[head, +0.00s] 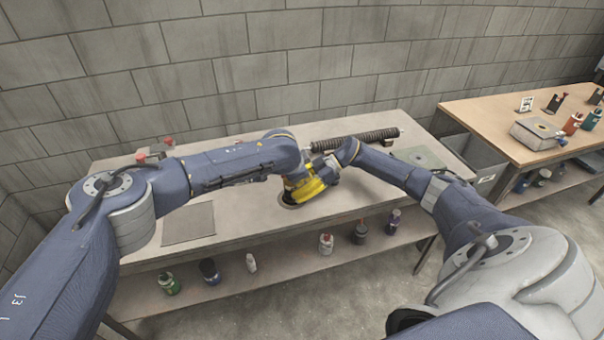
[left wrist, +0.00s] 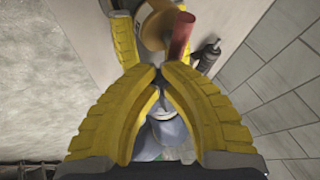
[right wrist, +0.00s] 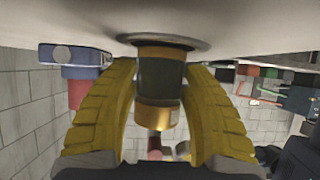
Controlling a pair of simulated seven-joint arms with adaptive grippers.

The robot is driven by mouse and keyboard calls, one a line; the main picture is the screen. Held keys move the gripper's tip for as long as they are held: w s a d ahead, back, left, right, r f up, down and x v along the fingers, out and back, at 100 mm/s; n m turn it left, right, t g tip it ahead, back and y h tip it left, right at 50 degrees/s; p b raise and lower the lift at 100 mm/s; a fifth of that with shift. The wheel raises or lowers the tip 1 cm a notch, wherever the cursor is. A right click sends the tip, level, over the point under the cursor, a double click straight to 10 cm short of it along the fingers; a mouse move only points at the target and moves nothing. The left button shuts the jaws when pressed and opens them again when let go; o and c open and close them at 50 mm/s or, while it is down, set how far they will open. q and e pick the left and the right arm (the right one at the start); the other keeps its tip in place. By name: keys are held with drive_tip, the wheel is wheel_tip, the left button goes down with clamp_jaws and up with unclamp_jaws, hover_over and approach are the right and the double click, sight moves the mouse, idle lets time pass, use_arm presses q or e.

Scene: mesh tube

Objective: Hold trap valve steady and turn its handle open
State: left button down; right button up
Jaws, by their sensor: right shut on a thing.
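The trap valve (right wrist: 160,78) is a dark cylinder with brass bands, standing out from a round flange (right wrist: 165,40) in the right wrist view. My right gripper (right wrist: 157,75) has its two yellow fingers on either side of this body, shut on it. In the left wrist view, the brass part of the valve (left wrist: 155,28) shows beside the red handle (left wrist: 182,35). My left gripper (left wrist: 159,76) has its fingertips together, just short of the red handle, with nothing clearly between them. In the head view, the yellow fingers (head: 308,188) overlap and hide the valve.
A dark ribbed tube (head: 360,138) lies at the back of the table (head: 240,222). A flat grey plate (head: 188,222) lies at its left. Several bottles stand on the lower shelf (head: 290,262). A second table (head: 480,110) stands at the right. The front middle of the tabletop is clear.

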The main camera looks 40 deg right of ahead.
use_arm(q)
drive_tip(key=shift+d, duration=0.1)
drive_tip(key=shift+w+d, duration=0.3)
drive_tip(key=shift+a, duration=0.15)
idle(0.4)
drive_tip(key=s+a+r, duration=0.5)
drive_tip(key=s+r, duration=0.3)
drive_tip(key=s, duration=0.1)
drive_tip(key=shift+a, duration=0.35)
idle(0.5)
drive_tip(key=shift+w, duration=0.1)
